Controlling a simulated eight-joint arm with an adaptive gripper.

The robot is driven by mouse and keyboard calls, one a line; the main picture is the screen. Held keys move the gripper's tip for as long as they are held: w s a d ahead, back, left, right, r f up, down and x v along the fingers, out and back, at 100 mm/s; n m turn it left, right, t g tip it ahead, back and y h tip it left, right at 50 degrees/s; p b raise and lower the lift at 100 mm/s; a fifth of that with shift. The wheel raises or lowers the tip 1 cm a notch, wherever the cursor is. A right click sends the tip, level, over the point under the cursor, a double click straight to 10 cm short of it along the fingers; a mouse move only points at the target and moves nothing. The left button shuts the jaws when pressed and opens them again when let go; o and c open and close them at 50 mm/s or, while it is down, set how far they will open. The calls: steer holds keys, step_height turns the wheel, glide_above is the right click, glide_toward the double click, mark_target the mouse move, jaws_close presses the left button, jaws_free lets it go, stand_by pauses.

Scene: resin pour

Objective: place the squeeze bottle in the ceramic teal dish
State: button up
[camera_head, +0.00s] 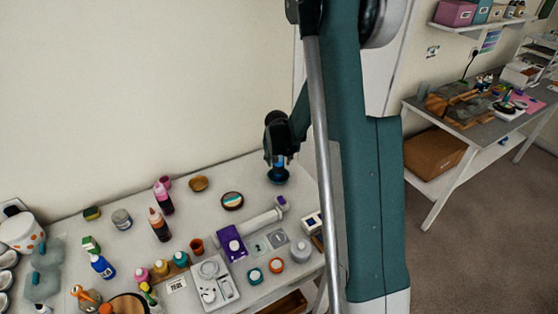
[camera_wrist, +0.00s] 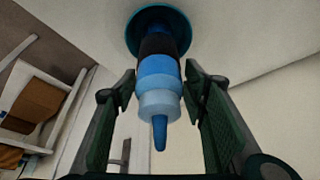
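The squeeze bottle (camera_wrist: 158,68) is blue with a dark band and a pointed blue nozzle, in the wrist view. Its base end is at the teal dish (camera_wrist: 184,22), and the dish's rim shows around it. In the head view the dish (camera_head: 280,179) sits near the back right of the white table, with a blue bit of the bottle (camera_head: 279,163) above it. My gripper (camera_head: 278,156) is over the dish. In the wrist view my gripper (camera_wrist: 160,76) is open, with a finger on each side of the bottle and gaps between. Exact contact of bottle and dish is hard to see.
A striped round tin (camera_head: 232,200) and a wooden bowl (camera_head: 199,184) stand left of the dish. A purple box (camera_head: 232,243) and a white roll (camera_head: 262,222) lie in front. The wall is close behind.

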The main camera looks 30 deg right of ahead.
steer(key=shift+r, duration=0.25)
steer(key=shift+v, duration=5.9)
steer(key=shift+s, duration=0.1)
steer(key=shift+a, duration=0.1)
steer(key=s+a+r+n+t, duration=0.2)
steer(key=s+a+r+n, duration=0.2)
steer(key=s+a+r, duration=0.95)
steer(key=s+a+r+n+y, duration=0.1)
steer(key=s+a, duration=0.3)
steer(key=s, duration=0.6)
steer(key=s+a+r+n+t+y, duration=0.1)
steer(key=s+a, duration=0.4)
steer(key=s, duration=0.5)
steer(key=shift+s+a+r+n+t, duration=0.3)
steer(key=shift+s+a+n, duration=0.1)
steer(key=shift+n, duration=0.4)
